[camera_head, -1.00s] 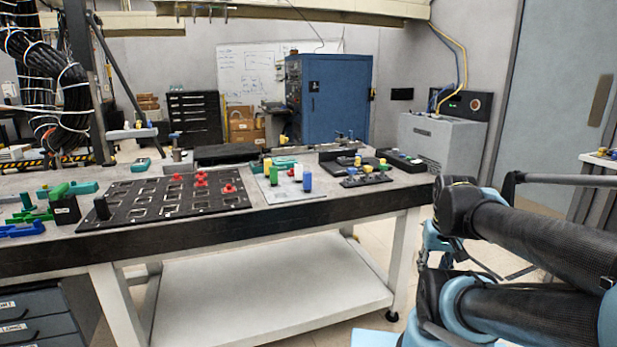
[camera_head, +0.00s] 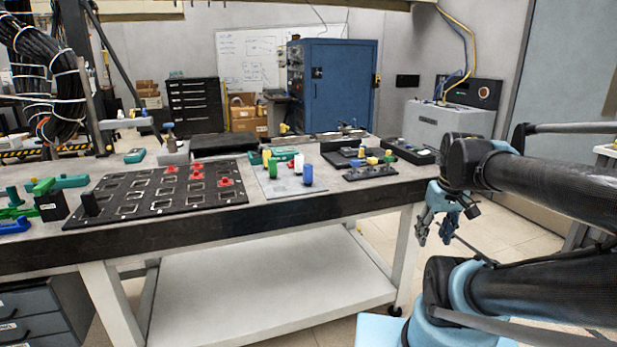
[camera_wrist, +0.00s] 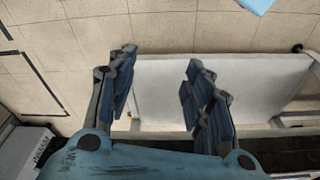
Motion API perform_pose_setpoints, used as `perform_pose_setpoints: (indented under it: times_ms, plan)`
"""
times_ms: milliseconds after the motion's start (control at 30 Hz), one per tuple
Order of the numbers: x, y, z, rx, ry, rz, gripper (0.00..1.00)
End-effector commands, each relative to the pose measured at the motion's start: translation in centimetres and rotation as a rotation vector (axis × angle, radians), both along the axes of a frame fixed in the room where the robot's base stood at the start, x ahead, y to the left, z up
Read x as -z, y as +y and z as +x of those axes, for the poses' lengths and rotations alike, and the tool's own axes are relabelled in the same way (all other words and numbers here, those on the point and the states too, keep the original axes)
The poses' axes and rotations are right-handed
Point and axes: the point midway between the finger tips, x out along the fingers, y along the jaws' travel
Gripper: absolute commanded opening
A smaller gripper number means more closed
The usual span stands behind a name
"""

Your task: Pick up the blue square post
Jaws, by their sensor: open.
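A blue post (camera_head: 307,175) stands upright on a light grey board (camera_head: 285,188) near the front of the workbench; whether its section is square is too small to tell. Green (camera_head: 272,169), white (camera_head: 298,163) and yellow (camera_head: 266,157) posts stand near it on the same board. My gripper (camera_head: 435,232) is to the right of the bench, off its right end and lower than the bench top, well apart from the blue post. In the wrist view my gripper (camera_wrist: 160,88) has its two fingers spread with nothing between them. The post does not show there.
A black slotted board (camera_head: 130,212) with several red pieces lies left of the posts. Dark fixtures (camera_head: 370,172) sit to their right. Tiled floor is free at right.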

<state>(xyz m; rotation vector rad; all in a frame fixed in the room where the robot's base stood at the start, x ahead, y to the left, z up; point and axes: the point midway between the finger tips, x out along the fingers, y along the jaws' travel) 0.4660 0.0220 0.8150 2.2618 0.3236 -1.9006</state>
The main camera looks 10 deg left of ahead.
Motion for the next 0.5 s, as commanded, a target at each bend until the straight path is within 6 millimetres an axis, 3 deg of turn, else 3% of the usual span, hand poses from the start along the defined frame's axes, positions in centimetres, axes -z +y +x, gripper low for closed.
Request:
perform_pose_setpoints:
  times_ms: [33,200,500]
  plan:
    - [-1.7,0.9,1.3,-0.076,0.006,0.004,0.47]
    - [-6.5,4.2,5.1,-0.342,0.018,0.023,0.47]
    - [-13.6,11.3,11.9,-0.808,0.017,0.068,0.47]
